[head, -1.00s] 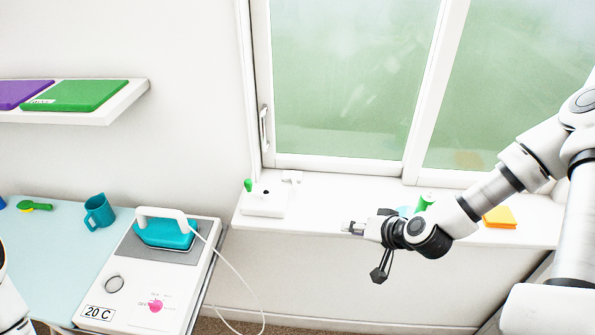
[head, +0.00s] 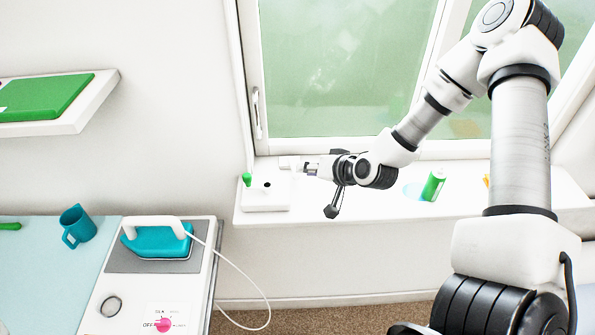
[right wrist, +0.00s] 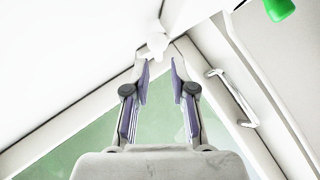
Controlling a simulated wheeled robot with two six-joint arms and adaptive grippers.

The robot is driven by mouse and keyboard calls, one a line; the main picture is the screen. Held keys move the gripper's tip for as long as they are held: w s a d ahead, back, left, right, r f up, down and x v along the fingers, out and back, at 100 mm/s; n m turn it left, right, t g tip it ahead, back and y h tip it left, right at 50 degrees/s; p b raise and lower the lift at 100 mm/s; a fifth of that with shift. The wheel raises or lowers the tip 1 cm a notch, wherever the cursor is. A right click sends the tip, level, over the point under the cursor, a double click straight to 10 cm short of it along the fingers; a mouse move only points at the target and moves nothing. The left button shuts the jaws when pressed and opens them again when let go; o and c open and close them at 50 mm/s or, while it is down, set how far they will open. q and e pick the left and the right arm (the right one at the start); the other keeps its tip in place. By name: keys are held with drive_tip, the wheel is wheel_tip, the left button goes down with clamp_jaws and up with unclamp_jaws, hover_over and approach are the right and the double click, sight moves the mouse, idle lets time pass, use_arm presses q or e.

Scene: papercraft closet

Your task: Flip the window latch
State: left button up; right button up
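The window (head: 345,70) has a white frame and green-tinted glass. A small white knob-like part, apparently the latch (head: 287,162), sits at the window's lower left by the sill. My right gripper (head: 307,165) is just right of it, pointing left at it. In the right wrist view the two fingers (right wrist: 159,72) are apart, with the white latch (right wrist: 156,43) at or just beyond their tips; I cannot tell whether they touch it. A white handle (head: 256,112) is on the left window frame and also shows in the wrist view (right wrist: 232,98). My left gripper is out of view.
A white box (head: 265,195) with a green-tipped stick (head: 247,179) stands on the sill (head: 370,208), close to my right gripper. A green can (head: 433,185) stands farther right. A teal iron (head: 157,240) and mug (head: 77,225) are at lower left.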

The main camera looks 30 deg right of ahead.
sight(293, 167)
drive_tip(key=x, duration=0.6)
drive_tip(key=shift+w+d, duration=0.2)
drive_tip(key=shift+w, duration=0.05)
drive_tip(key=shift+s+d+r, duration=0.2)
drive_tip(key=shift+s+r, duration=0.1)
drive_tip(key=shift+s, duration=0.2)
drive_tip(key=shift+s+r, duration=0.15)
drive_tip(key=shift+s, duration=0.15)
drive_tip(key=c, duration=0.4)
clamp_jaws()
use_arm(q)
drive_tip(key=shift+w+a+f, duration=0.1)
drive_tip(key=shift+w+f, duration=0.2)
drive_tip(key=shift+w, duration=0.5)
use_arm(e)
drive_tip(key=shift+a, duration=0.2)
